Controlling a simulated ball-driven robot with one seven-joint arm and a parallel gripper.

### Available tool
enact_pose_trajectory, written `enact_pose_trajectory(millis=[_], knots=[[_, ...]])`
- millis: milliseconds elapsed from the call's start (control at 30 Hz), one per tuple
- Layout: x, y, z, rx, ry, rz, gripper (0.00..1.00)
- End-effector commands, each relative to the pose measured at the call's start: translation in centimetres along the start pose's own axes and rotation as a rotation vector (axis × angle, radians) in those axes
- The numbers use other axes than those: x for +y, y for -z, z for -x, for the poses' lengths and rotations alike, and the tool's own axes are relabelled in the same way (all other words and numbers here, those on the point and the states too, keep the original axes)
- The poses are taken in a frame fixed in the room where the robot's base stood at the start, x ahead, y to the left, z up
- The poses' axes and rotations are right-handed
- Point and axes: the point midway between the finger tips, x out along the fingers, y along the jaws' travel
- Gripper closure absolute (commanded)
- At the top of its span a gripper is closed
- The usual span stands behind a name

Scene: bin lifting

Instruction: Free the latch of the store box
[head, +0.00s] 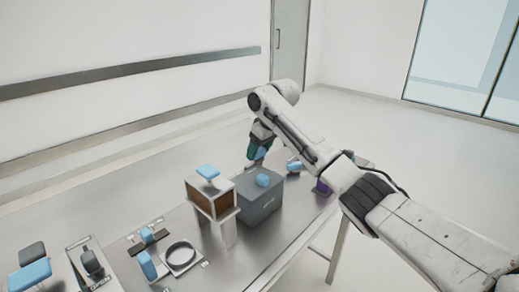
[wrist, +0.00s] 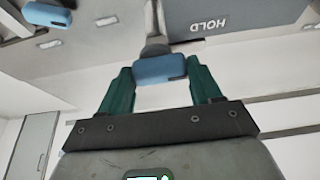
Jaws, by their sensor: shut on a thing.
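My gripper (head: 259,155) is behind the box in the head view. In the wrist view its two green fingers (wrist: 160,75) are shut on a blue handle (wrist: 159,69), which sits at the end of a grey stem (wrist: 155,32). I take this handle to be the latch. Its foot is out of view.
A small brown-sided cabinet (head: 204,199) with a blue handle on top stands left of the box. A round ring fixture (head: 181,254) and several blue-handled devices stand at the left front. A purple item (head: 322,187) and another blue handle (head: 294,166) are to the right.

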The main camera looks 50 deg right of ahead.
Motion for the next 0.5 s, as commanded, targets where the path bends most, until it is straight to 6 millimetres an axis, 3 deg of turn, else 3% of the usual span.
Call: enact_pose_trajectory(millis=[200, 500], knots=[[-0.03, 0.01, 0.01, 0.0, 0.0, 0.0, 0.67], [-0.13, 0.08, 0.12, -0.001, -0.013, -0.035, 0.67]])
